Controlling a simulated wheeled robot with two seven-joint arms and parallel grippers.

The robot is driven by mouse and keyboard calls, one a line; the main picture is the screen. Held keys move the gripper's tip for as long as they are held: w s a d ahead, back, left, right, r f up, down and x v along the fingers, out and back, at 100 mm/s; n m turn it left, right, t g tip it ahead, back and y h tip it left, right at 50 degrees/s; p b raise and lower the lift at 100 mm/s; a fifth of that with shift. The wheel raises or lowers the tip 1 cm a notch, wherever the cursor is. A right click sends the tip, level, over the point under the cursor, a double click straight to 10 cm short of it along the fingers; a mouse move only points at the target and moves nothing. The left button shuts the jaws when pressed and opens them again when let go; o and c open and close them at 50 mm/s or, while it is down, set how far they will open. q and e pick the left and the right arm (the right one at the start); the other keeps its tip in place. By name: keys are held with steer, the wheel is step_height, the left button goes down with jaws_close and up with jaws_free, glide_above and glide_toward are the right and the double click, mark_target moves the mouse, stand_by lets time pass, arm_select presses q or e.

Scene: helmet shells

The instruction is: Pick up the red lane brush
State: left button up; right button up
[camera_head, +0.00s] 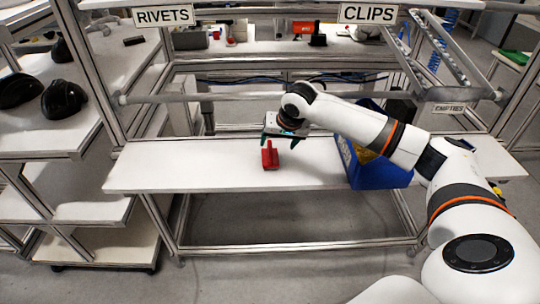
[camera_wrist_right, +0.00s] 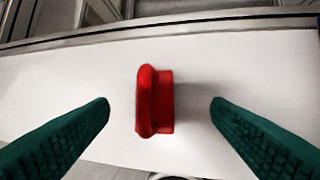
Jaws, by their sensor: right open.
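The red lane brush (camera_head: 270,156) stands on the white shelf in the head view. In the right wrist view the red brush (camera_wrist_right: 154,101) lies between my two green fingertips, with clear gaps on both sides. My right gripper (camera_head: 283,140) is open just above and behind the brush, and its green fingers also show in the right wrist view (camera_wrist_right: 160,104). The fingers do not touch the brush. My left gripper is in neither view.
The white shelf (camera_head: 220,170) is mostly bare to the left of the brush. A blue bin (camera_head: 385,176) stands on it at the right, partly behind my right arm. A horizontal rail (camera_head: 200,98) runs behind the shelf. Black helmet shells (camera_head: 64,99) sit on the left rack.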

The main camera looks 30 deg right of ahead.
steer(key=shift+w+f, duration=0.3)
steer(key=shift+f, duration=0.35)
steer(key=shift+w+f+p, duration=0.2)
steer(key=shift+p, duration=0.1)
steer(key=x, duration=0.1)
steer(key=p+x, duration=0.1)
steer(key=x, duration=0.1)
steer(key=shift+w+a+f, duration=0.2)
steer(key=shift+w, duration=0.15)
steer(key=shift+w+f, duration=0.2)
steer(key=shift+f, duration=0.3)
steer(key=c, duration=1.1)
steer(key=shift+r, duration=0.15)
step_height(320, 180, up, 10)
steer(key=shift+f+b, duration=0.1)
steer(key=shift+b, duration=0.85)
